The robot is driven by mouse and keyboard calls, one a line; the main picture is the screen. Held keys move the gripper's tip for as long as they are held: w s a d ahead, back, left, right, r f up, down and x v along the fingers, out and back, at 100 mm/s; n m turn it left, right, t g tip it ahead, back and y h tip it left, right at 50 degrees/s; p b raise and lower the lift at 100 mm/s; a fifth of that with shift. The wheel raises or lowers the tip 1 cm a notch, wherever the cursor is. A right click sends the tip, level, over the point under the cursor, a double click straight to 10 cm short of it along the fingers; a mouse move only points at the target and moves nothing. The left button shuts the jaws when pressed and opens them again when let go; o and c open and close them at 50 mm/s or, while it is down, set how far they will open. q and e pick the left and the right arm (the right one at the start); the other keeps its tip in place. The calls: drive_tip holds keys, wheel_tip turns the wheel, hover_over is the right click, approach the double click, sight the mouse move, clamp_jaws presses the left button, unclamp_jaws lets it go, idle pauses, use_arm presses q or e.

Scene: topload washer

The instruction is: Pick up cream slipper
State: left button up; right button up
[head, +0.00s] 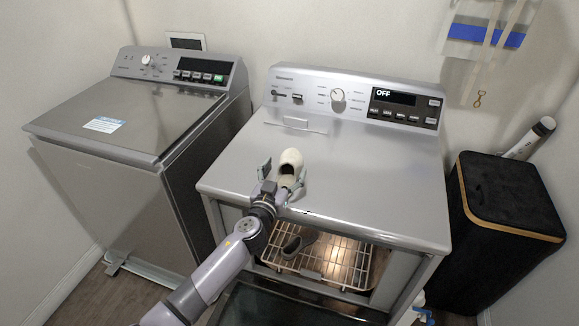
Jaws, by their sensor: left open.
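The cream slipper (291,158) lies on the grey top of the right-hand machine, near its front edge. Its dark opening shows toward the gripper. My left gripper (282,175) is at the slipper's near end, its fingers spread, one to the left of the slipper and one at its lower right. The gripper hides part of the slipper's near end. I cannot tell whether a finger touches it. My right gripper is not in view.
The right-hand machine (372,175) has its front open, with a wire rack (335,262) and a dark grey shoe-like item (298,243) inside. A closed washer (120,110) stands left. A black hamper (510,195) stands right. The machine top is otherwise clear.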

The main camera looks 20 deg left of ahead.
use_arm(q)
drive_tip(key=shift+w, duration=0.8)
drive_tip(key=shift+s, duration=0.1)
drive_tip(key=c, duration=1.2)
